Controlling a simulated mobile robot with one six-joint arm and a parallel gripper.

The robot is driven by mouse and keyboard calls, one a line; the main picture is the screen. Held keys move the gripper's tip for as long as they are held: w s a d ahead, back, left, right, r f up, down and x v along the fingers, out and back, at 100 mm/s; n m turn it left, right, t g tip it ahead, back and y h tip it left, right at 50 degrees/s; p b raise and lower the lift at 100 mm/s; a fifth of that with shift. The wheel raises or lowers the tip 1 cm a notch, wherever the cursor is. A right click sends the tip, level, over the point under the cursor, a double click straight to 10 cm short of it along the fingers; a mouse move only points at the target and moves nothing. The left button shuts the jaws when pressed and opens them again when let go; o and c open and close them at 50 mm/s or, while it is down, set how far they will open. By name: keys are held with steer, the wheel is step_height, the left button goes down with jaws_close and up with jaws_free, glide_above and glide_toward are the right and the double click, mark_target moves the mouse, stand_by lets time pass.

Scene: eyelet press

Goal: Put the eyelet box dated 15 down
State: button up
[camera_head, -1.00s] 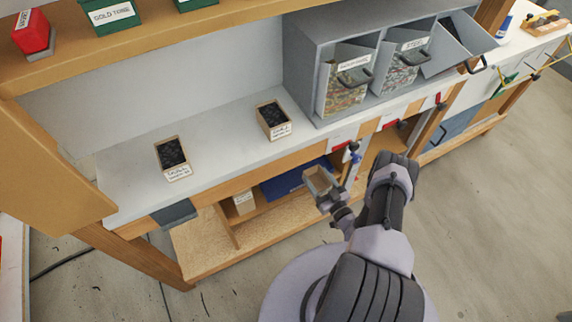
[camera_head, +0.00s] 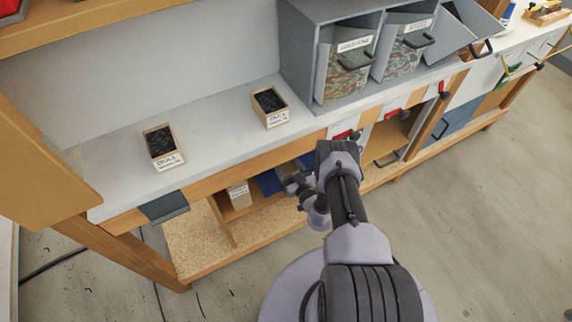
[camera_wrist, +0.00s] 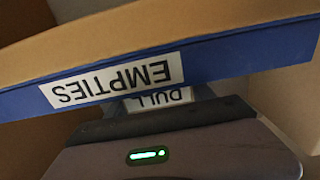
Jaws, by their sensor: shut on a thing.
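My gripper (camera_head: 294,184) is under the counter's front edge, at the open lower shelf. It is shut on a small box (camera_head: 287,170), mostly hidden by the arm in the head view. In the wrist view, the box's upside-down white label (camera_wrist: 160,98) reads "DULL"; I cannot read a date. The blue tray (camera_wrist: 220,57), labelled "EMPTIES" upside down, crosses in front of the box's label. It also shows as a blue patch in the head view (camera_head: 268,182). The box is at the tray's front wall; I cannot tell whether it touches the tray floor.
Two boxes of dark eyelets (camera_head: 162,147) (camera_head: 270,107) stand on the counter (camera_head: 215,125). Another small labelled box (camera_head: 239,195) stands on the lower shelf, left of the tray. A grey bin unit (camera_head: 300,60) stands on the counter. The counter edge overhangs my gripper.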

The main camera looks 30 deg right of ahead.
steer(key=shift+f, duration=0.1)
steer(key=o, duration=1.8)
steer(key=shift+c, duration=0.2)
steer(key=shift+s+r, duration=0.2)
steer(key=shift+s, duration=0.1)
steer(key=s+p, duration=0.4)
steer(key=s, duration=0.7)
steer(key=shift+s+d, duration=0.2)
steer(key=shift+s, duration=0.05)
